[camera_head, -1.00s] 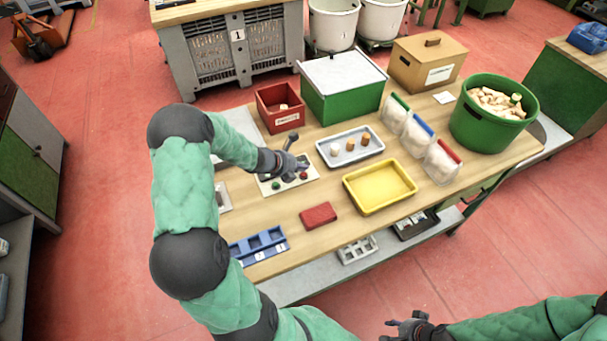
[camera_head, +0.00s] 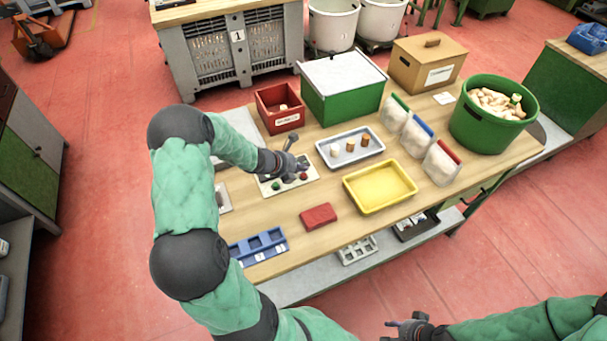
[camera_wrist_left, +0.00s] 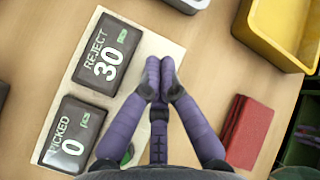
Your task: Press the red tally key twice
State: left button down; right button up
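A white counter board (camera_head: 312,179) lies on the workbench, with a red key (camera_head: 303,176) and a green key (camera_head: 276,185). My left gripper (camera_head: 303,164) is over the board, close to the red key; I cannot tell if it touches. In the left wrist view its fingertips (camera_wrist_left: 160,72) are together and empty, and no red key shows there. The REJECT display (camera_wrist_left: 106,55) reads 30 and the PICKED display (camera_wrist_left: 72,135) reads 0. The green key also shows in that view (camera_wrist_left: 127,156), partly behind a finger. My right gripper (camera_head: 388,330) is open, low at the bottom edge.
A red block (camera_head: 318,215) and a yellow tray (camera_head: 379,187) lie nearby. A grey tray (camera_head: 349,147) with several corks stands right of the board. A red bin (camera_head: 280,108) stands behind it, and a blue divided holder (camera_head: 257,246) sits at the front left.

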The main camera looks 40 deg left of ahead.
aim_at(301, 175)
pick_arm(q)
jog(key=shift+f, duration=0.15)
jog(key=shift+f+b, duration=0.3)
jog(key=shift+b, duration=0.2)
jog(key=shift+f+b, duration=0.4)
dwell(0.6)
jog(key=shift+r, duration=0.1)
jog(key=shift+r+p, duration=0.65)
jog(key=shift+r, duration=0.1)
jog(key=shift+r, duration=0.1)
notch_tip(301, 175, up, 5)
jog(key=p, duration=0.4)
dwell(0.3)
dwell(0.4)
